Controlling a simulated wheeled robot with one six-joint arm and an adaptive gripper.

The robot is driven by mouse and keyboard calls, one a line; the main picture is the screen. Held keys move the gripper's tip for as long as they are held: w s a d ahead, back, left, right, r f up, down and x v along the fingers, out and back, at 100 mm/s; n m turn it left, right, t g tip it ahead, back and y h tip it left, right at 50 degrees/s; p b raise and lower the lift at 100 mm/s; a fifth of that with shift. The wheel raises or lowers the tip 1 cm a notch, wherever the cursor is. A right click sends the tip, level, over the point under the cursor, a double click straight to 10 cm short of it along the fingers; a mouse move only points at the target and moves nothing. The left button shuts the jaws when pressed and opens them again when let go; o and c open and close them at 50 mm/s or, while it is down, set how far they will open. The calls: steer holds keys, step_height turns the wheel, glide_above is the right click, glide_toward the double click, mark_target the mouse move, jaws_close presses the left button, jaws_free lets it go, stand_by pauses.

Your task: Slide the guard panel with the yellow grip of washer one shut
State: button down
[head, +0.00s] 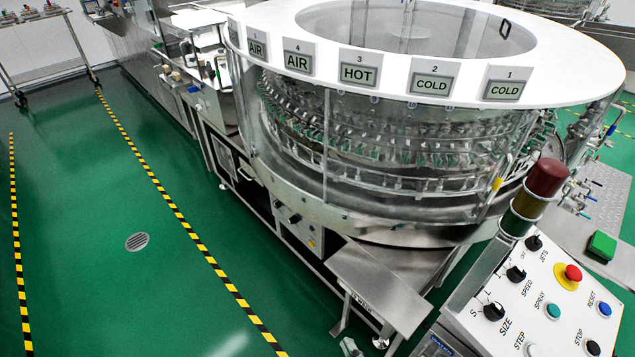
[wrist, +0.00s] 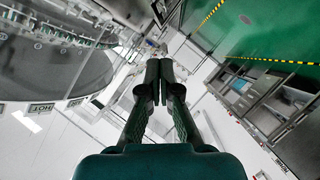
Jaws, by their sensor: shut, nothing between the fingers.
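The washer (head: 400,217) is a large round steel machine with a white ring top and clear side walls. The small yellow grip (head: 497,184) is at its right front, below the COLD 1 sign. It is on an upright edge of the clear guard panel (head: 487,204), whose full outline is hard to make out. My gripper (wrist: 158,66) is in the wrist view, with its dark fingers together and empty. My gripper is not seen in the head view. The yellow grip cannot be made out in the wrist view, so the distance between them cannot be told.
A control panel (head: 545,300) with a red-and-green light tower (head: 535,195) stands at the front right. A steel chute (head: 375,280) juts out at the front. Green floor with yellow-black lines (head: 170,200) is open on the left. A cart (head: 45,60) stands far left.

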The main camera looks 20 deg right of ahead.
mark_target(388, 178)
steer(key=w+d+r+n+h, duration=0.1)
steer(key=w+r+n+h, duration=0.1)
steer(key=w, duration=0.9)
steer(key=w+d+r+n+h, duration=0.1)
steer(key=w+r+h, duration=0.1)
steer(key=w, duration=1)
steer(key=w+r+h, duration=0.5)
steer(key=w+r, duration=1)
steer(key=shift+n+t, duration=0.3)
steer(key=shift+t, duration=0.1)
steer(key=x, duration=0.9)
steer(key=shift+d, duration=0.1)
steer(key=shift+w+d, duration=0.15)
steer(key=shift+d, duration=0.05)
steer(key=shift+s+d, duration=0.6)
steer(key=shift+s, duration=0.15)
steer(key=shift+s+d, duration=0.55)
steer(key=shift+s, duration=0.25)
steer(key=s+d, duration=1.4)
steer(key=shift+s+d, duration=0.15)
steer(key=shift+s, duration=0.05)
